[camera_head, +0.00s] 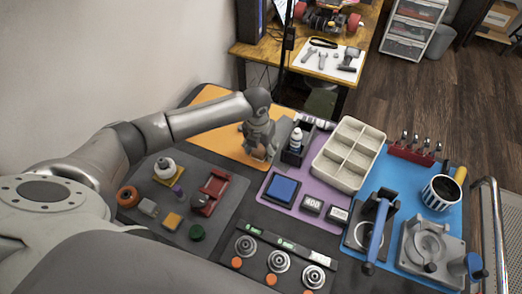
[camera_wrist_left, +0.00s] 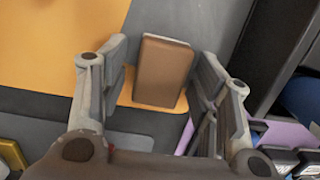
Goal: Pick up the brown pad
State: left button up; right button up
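The brown pad (camera_wrist_left: 163,74) is a rounded block with a pale edge on its far side. It stands on the orange mat (camera_wrist_left: 150,103) in the left wrist view. In the head view only a small part of the pad (camera_head: 260,154) shows below my left gripper (camera_head: 262,143). My left gripper (camera_wrist_left: 162,68) is open, with one finger on each side of the pad. A gap shows at the left finger, and the right finger is close to the pad's right side. My right gripper is not in view.
A dark holder with a white bottle (camera_head: 296,138) stands just right of my left gripper. A beige compartment tray (camera_head: 363,135) and a blue pad (camera_head: 282,188) are farther right. A grey mat with several small parts lies at the left. The orange mat (camera_head: 213,112) is mostly clear.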

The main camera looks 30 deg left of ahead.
pick_arm(q)
jog(key=c, duration=0.7)
jog(key=shift+r, duration=0.1)
jog(key=shift+r, duration=0.2)
notch_tip(320, 180, up, 2)
jog(key=shift+w+r+b, duration=0.1)
jog(key=shift+b, duration=0.5)
jog(key=s+d+r+b, duration=0.2)
jog(key=s+d+r, duration=0.4)
jog(key=s+r, duration=0.4)
jog(key=shift+s, duration=1.4)
jog(key=shift+d+r, duration=0.1)
